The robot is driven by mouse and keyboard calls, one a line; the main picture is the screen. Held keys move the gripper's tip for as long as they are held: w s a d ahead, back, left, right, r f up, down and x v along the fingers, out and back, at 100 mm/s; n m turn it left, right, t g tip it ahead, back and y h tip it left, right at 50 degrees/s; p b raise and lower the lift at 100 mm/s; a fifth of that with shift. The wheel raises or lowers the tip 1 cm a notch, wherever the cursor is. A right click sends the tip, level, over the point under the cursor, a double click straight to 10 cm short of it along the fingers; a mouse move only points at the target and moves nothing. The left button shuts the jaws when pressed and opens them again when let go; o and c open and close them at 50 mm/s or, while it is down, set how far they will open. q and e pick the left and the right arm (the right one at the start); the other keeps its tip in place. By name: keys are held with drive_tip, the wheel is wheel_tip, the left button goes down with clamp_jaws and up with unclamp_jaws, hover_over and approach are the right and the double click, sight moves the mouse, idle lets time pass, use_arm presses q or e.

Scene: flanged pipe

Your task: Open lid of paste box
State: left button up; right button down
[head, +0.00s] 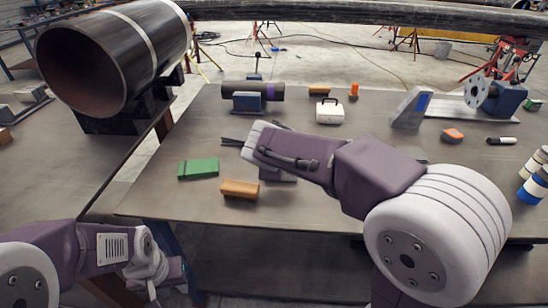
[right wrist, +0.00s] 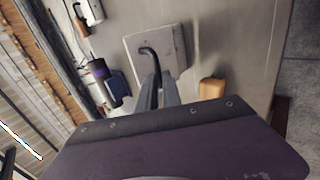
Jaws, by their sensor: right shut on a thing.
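A pale grey square lid (right wrist: 176,38) with a black curved handle (right wrist: 150,52) shows in the right wrist view, above the table. The right gripper (right wrist: 158,88) is shut on the handle, its two fingers close together. In the head view my right arm covers the box and most of the right gripper. The left gripper (head: 168,274) is at the lower left of the head view, in front of the table and away from the box. Its fingers do not show clearly.
An orange-brown block (head: 240,189) and a green block (head: 198,168) lie near the table's front left. A dark pipe in a blue vise (head: 248,102) and a white case (head: 329,112) stand behind. A large pipe (head: 120,55) is on the left bench.

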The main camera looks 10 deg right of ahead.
drive_tip(key=shift+s+f, duration=0.1)
drive_tip(key=shift+f, duration=0.3)
drive_tip(key=c, duration=1.6)
unclamp_jaws()
drive_tip(key=shift+d, duration=0.1)
drive_tip(key=shift+o, duration=0.4)
drive_tip(key=shift+w+f, duration=0.1)
drive_tip(key=shift+w, duration=0.3)
drive_tip(key=p+v, duration=0.1)
drive_tip(key=v, duration=0.8)
drive_tip(key=shift+s+p, duration=0.15)
drive_tip(key=shift+p, duration=0.15)
